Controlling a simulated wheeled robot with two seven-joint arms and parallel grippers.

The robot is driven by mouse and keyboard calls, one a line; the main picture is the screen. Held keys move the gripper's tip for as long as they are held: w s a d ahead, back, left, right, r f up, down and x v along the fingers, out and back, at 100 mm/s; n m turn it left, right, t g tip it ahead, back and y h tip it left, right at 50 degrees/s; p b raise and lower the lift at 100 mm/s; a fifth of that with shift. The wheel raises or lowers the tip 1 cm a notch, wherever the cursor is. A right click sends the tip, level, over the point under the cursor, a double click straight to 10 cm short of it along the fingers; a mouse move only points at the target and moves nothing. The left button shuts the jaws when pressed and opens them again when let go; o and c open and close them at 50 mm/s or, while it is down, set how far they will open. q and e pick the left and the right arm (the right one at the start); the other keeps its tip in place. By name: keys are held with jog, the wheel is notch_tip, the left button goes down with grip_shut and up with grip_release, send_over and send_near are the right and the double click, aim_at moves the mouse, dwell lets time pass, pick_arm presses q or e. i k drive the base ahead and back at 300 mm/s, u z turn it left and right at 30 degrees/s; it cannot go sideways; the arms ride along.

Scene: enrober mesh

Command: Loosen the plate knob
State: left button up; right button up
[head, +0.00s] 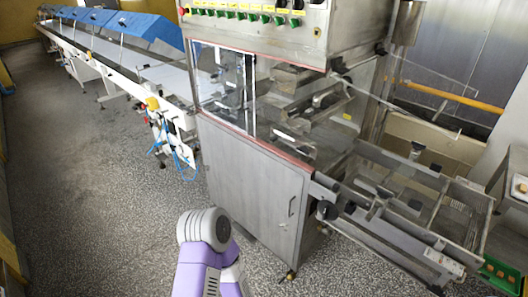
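The enrober machine (255,185) stands in the middle of the head view, with a steel cabinet and clear panels. An open metal frame with a mesh bed (440,213) extends from its right side. Several black knobs show there: one knob (417,148) stands at the frame's far side, another knob (384,192) sits nearer the middle, and a round dark knob (326,209) is at the cabinet's right corner. I cannot tell which is the plate knob. A purple and grey arm link of mine is at the bottom centre, apart from the knobs. Neither gripper is visible.
A control panel (260,12) with green switches is on top. A long conveyor (125,55) with blue covers runs to the back left. A green tray (503,275) is at the lower right. The speckled floor (90,190) at left is clear.

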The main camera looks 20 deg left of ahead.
aim_at(304, 150)
jog(key=u, duration=0.45)
jog(key=i, duration=1)
jog(key=u, duration=0.05)
jog(key=k, duration=0.4)
jog(key=z, duration=0.4)
